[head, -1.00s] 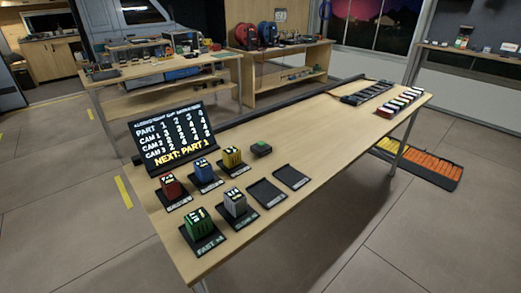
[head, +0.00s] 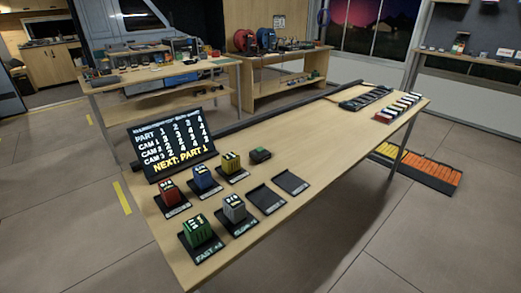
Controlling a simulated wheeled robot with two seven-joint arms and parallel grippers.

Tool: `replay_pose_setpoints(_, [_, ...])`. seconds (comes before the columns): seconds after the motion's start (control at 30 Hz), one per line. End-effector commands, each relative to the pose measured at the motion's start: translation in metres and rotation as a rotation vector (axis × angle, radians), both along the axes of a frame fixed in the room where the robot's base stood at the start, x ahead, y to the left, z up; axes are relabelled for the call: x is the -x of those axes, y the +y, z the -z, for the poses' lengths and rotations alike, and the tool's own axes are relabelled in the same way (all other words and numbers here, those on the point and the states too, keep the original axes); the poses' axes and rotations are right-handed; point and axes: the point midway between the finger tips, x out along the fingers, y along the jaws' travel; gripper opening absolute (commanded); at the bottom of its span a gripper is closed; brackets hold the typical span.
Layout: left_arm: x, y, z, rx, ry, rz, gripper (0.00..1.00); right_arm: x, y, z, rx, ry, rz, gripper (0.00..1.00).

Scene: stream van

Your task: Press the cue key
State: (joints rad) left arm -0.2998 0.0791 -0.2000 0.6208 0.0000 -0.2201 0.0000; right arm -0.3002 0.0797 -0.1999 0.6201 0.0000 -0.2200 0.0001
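A small black box with a dark green top (head: 260,154) sits on the long wooden table, right of the yellow block; I cannot tell for sure that it is the cue key. A black sign board (head: 170,143) stands tilted at the table's left end; it reads "NEXT: PART 1" under a table of part and camera numbers. Red (head: 171,192), blue (head: 203,178), yellow (head: 231,163), green (head: 197,231) and grey (head: 234,209) blocks stand on black pads. The green block's pad reads "FAST". Neither of my grippers is in view.
Two empty black pads (head: 266,200) (head: 292,183) lie right of the blocks. A black rack (head: 366,98) and a row of small coloured items (head: 398,107) are at the table's far right end. The table's middle is clear. An orange-filled tray (head: 430,171) lies on the floor.

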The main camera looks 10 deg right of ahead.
Motion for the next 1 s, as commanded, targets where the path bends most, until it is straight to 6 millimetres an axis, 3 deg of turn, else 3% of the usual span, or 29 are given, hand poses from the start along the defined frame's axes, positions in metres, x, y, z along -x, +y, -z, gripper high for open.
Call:
replay_pose_setpoints(0.03, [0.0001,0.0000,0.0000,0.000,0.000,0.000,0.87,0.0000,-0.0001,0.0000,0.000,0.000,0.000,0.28])
replay_pose_setpoints(0.13, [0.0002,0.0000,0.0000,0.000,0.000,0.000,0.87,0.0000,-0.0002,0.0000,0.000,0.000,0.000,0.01])
replay_pose_setpoints(0.17, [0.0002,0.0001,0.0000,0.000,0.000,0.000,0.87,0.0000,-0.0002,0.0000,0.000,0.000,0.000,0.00])
replay_pose_setpoints(1.0, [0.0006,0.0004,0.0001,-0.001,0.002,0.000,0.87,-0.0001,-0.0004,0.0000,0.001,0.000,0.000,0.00])
